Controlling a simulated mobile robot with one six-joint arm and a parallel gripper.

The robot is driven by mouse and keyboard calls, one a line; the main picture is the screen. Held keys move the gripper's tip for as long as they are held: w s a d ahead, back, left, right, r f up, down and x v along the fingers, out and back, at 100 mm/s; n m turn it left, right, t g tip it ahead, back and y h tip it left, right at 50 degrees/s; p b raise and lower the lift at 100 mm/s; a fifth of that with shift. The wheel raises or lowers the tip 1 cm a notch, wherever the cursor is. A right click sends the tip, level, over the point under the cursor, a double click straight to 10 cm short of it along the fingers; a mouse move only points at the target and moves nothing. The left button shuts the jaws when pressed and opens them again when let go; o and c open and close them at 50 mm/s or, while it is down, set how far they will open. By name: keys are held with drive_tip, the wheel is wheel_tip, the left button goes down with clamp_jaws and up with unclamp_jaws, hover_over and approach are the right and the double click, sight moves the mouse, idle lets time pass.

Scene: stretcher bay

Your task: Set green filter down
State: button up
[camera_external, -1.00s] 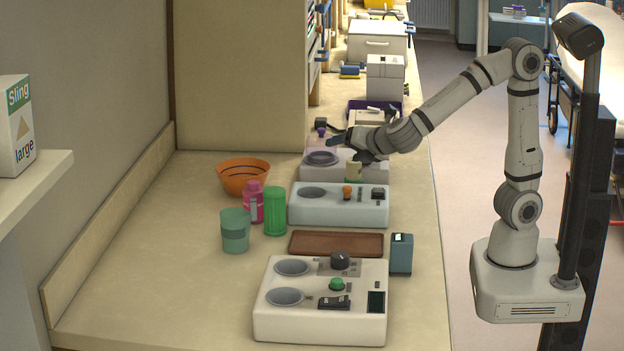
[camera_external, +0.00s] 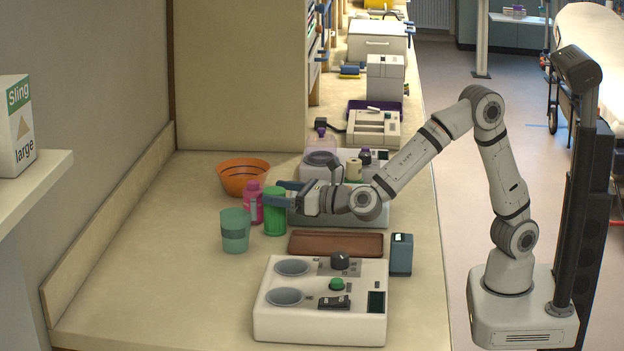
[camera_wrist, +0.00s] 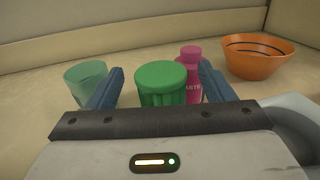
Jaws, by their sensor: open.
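The green filter (camera_external: 275,213), a ribbed green cylinder with a lid, stands upright on the counter. It also shows in the wrist view (camera_wrist: 163,84), centred ahead of my gripper. My gripper (camera_external: 280,193) is open, low over the counter and level with the filter's upper part. In the wrist view my blue fingers (camera_wrist: 161,88) appear on either side of the filter. The filter's lower part is hidden behind my gripper's body in the wrist view.
A pink bottle (camera_external: 253,203) stands close behind the filter, and a teal cup (camera_external: 235,231) is to its left. An orange bowl (camera_external: 243,177) is farther back. A brown tray (camera_external: 336,244) and a white device (camera_external: 321,325) are nearer. Open counter lies at the left.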

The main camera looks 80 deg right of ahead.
sight(269, 189)
drive_tip(key=shift+x, duration=1.55)
drive_tip(key=shift+c, duration=0.2)
drive_tip(key=shift+r, duration=0.1)
drive_tip(key=c, duration=1.5)
wheel_tip(269, 189, up, 17)
drive_tip(key=p, duration=0.4)
drive_tip(key=w+a+f+n+y+p, duration=0.1)
drive_tip(key=w+a+f+n+y, duration=0.15)
drive_tip(key=a, duration=0.85)
drive_tip(key=w+a+f+n+y+p, duration=0.1)
drive_tip(key=w+a+f+n+y, duration=0.2)
drive_tip(key=a, duration=0.8)
drive_tip(key=shift+m+y, duration=0.45)
drive_tip(key=shift+y, duration=0.4)
drive_tip(key=f, duration=0.3)
drive_tip(key=a+f, duration=0.1)
drive_tip(key=f, duration=0.3)
drive_tip(key=a+f+b, duration=0.1)
drive_tip(key=f, duration=0.3)
drive_tip(key=shift+w+a+f, duration=0.1)
drive_tip(key=shift+w+a, duration=0.15)
